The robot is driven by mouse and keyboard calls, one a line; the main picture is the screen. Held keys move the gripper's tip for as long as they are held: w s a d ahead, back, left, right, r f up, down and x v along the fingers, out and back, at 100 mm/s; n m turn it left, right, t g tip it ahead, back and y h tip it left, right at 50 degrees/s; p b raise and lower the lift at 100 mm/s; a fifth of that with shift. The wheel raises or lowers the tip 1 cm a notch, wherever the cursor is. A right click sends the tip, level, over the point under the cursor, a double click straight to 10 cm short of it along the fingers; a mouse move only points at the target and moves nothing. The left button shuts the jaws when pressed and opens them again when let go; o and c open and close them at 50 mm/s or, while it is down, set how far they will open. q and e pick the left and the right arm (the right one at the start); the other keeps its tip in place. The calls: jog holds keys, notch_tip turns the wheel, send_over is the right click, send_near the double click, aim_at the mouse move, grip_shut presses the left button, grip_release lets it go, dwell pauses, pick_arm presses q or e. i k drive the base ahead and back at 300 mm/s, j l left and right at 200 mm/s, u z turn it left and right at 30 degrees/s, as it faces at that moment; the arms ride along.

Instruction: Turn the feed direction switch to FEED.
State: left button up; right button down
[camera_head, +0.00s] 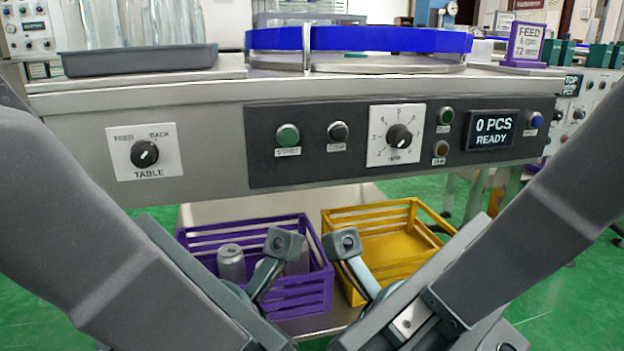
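The feed direction switch (144,154) is a round black knob on a white plate labelled FEED at upper left, BACK at upper right and TABLE below. It is on the left of the grey machine front. Its white mark seems to point up and right, toward BACK. My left gripper (283,246) is low in the middle, in front of the purple crate, well below and right of the switch. My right gripper (345,244) is beside it, in front of the yellow crate. Both are apart from the switch. Their finger openings are not clear from this angle.
The purple crate (322,293) holds cans; the yellow crate (385,211) looks empty. A dark panel carries a green START button (288,136), a numbered dial (398,138) and a display (492,130) reading "0 PCS READY". A grey tray (140,61) lies above the switch. Space before the switch is clear.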

aim_at(144, 153)
jog(key=j+z, duration=0.25)
jog(key=j, duration=0.4)
jog(key=j+z, duration=0.25)
jog(key=j, duration=0.4)
